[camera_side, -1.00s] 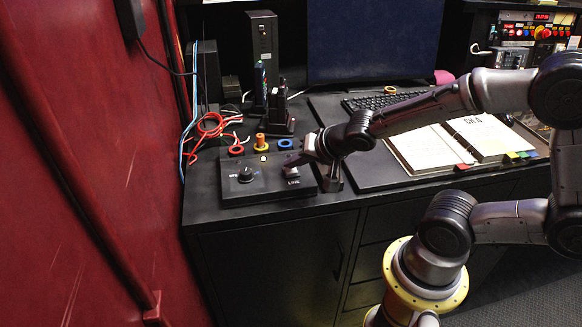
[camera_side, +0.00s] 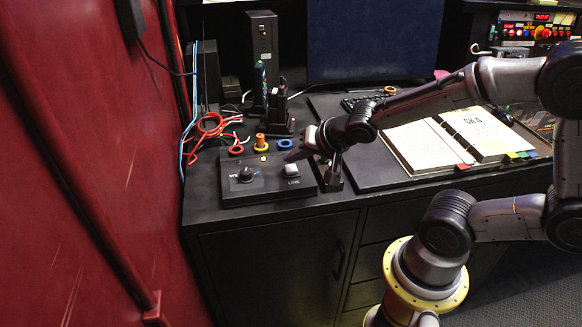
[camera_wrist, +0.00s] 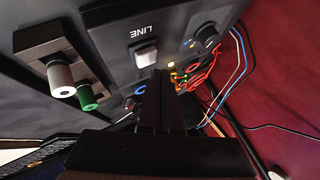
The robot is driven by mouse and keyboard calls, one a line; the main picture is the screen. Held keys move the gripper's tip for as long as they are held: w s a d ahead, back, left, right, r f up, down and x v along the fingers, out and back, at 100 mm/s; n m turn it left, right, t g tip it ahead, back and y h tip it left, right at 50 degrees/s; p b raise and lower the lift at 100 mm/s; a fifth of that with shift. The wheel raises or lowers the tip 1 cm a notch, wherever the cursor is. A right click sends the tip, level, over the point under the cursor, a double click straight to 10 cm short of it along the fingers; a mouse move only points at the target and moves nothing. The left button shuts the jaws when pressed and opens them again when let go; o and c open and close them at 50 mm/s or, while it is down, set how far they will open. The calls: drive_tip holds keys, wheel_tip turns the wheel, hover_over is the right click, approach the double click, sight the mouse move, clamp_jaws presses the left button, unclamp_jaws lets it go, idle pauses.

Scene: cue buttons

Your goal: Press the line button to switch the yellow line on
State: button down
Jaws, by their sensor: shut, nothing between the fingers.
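The line button (camera_side: 291,169) is a pale square on the right of a black control box (camera_side: 270,189), with the word LINE printed by it. It also shows in the wrist view (camera_wrist: 146,56). No yellow line shows on the dark monitor (camera_side: 372,40).
A black knob (camera_side: 246,175) sits on the box's left. Red, orange and blue ring-shaped parts (camera_side: 285,144) stand behind the box. Red, white and blue cables (camera_side: 212,124) lie at the left. An open binder (camera_side: 430,146) and keyboard (camera_side: 372,101) lie to the right.

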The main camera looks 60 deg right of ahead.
drive_tip(key=shift+r, duration=2.5)
drive_tip(key=shift+a+r, duration=0.15)
drive_tip(key=shift+r, duration=0.1)
wheel_tip(320, 180, up, 6)
drive_tip(key=t, duration=0.1)
hover_over(293, 171)
drive_tip(key=s+a, duration=0.1)
drive_tip(key=s, duration=0.1)
drive_tip(key=s+a+f+n+g, duration=0.1)
drive_tip(key=s+n+g, duration=0.1)
drive_tip(key=s+n, duration=0.3)
drive_tip(key=s+a+n+g+y, duration=0.1)
drive_tip(key=s+n, duration=0.4)
drive_tip(key=s, duration=0.6)
drive_tip(key=shift+a+f+n+g, duration=0.4)
drive_tip(key=shift+a+g, duration=0.1)
drive_tip(key=shift+g, duration=0.2)
